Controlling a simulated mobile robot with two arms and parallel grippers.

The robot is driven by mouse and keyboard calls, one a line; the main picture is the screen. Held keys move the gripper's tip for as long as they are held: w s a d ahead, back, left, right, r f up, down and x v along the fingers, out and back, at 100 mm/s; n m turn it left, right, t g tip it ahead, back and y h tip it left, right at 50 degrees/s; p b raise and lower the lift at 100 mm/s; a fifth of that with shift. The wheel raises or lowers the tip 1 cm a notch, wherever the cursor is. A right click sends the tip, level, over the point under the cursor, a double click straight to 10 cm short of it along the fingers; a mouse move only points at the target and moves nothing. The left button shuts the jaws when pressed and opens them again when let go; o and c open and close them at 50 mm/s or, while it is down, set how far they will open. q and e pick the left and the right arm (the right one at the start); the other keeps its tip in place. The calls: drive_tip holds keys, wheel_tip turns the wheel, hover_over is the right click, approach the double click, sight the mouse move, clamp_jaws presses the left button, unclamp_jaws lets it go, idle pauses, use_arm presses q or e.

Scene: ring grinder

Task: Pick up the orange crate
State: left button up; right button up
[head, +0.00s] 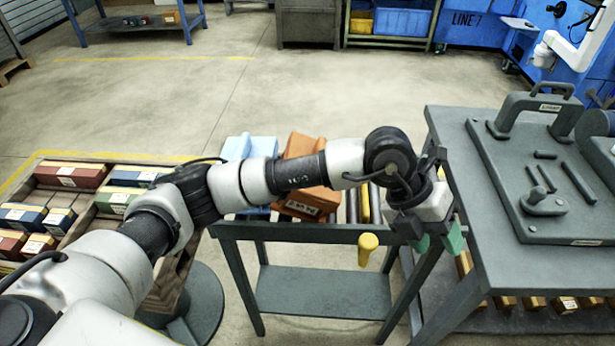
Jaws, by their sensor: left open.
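The orange crate (304,146) sits on the small grey table, right of a light blue crate. My left arm crosses in front of it, hiding its middle; its upper part and a labelled lower edge show. My left gripper (437,241) is to the right of the crate and apart from it, beside the gap between the small table and the grey workbench. Its green-tipped fingers point down and are spread with nothing seen between them. My right gripper is not in view.
The light blue crate (250,147) stands close beside the orange one. A yellow knob (368,243) hangs at the small table's (300,234) front edge. The grey workbench (470,235) with a fixture plate stands right. A bin of coloured boxes (70,175) is left. Open floor lies behind.

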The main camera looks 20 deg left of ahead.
use_arm(q)
drive_tip(key=w+a+n+t+y, duration=0.1)
drive_tip(key=w+a+y, duration=0.3)
drive_tip(key=a, duration=0.3)
drive_tip(key=w+a+r+n+t+y, duration=0.1)
drive_tip(key=w+a+n+t+y, duration=0.1)
drive_tip(key=w+a+y, duration=0.2)
drive_tip(key=w+a+r+n+t+y, duration=0.1)
drive_tip(key=w+a+y, duration=0.4)
drive_tip(key=a, duration=0.5)
drive_tip(key=shift+w+r+n+t+b, duration=0.2)
drive_tip(key=shift+n+t+b, duration=0.2)
drive_tip(key=shift+n, duration=0.3)
drive_tip(key=shift+w+a+f, duration=0.2)
drive_tip(key=shift+a+f, duration=0.1)
drive_tip(key=shift+f, duration=0.15)
drive_tip(key=shift+w+a+f+p, duration=0.15)
drive_tip(key=shift+a+f+p, duration=0.1)
drive_tip(key=shift+p, duration=0.05)
drive_tip(key=p+x, duration=0.1)
drive_tip(key=x, duration=0.3)
drive_tip(key=shift+w+a+f, duration=0.1)
drive_tip(key=shift+w, duration=0.15)
drive_tip(key=shift+f+b, duration=0.25)
drive_tip(key=shift+b, duration=0.25)
